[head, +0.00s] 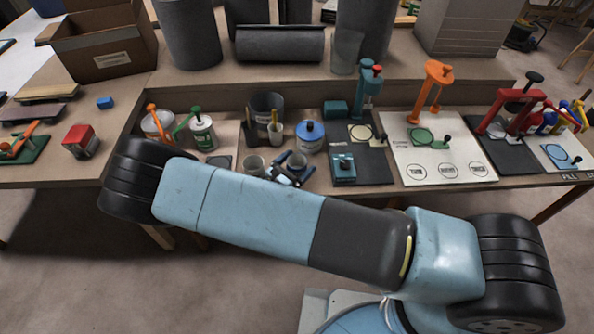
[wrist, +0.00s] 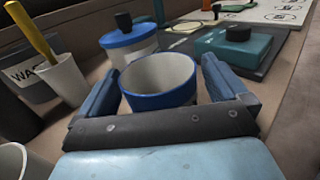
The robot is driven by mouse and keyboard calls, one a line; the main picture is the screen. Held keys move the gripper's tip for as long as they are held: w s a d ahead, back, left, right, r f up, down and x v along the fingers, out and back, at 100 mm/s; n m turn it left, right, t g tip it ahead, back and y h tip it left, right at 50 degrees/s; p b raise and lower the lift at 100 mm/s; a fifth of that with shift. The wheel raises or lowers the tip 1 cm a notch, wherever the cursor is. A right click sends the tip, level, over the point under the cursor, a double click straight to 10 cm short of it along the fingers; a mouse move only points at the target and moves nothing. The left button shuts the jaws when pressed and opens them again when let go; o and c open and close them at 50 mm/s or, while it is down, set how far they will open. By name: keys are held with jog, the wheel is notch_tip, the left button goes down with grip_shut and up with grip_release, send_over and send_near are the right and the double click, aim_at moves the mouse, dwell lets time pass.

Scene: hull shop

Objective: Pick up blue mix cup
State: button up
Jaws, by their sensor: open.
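The blue mix cup (wrist: 158,100) has a blue outside and rim and a pale inside. In the wrist view it stands upright and looks empty, between the two fingers of my gripper (wrist: 160,80). The fingers are open, one on each side of the cup; I cannot tell whether either touches it. In the head view the cup (head: 297,160) shows only in part at my gripper (head: 291,168), beyond my forearm, which hides the near side of that spot.
A blue-lidded tin (wrist: 132,46) stands just behind the cup. A teal block (wrist: 240,46) is on a dark mat at right. A white cup with a yellow-handled tool (wrist: 62,78) is at left. Another pale cup (head: 254,165) stands left of my gripper.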

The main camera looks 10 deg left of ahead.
jog(key=shift+x, duration=0.8)
jog(key=c, duration=1)
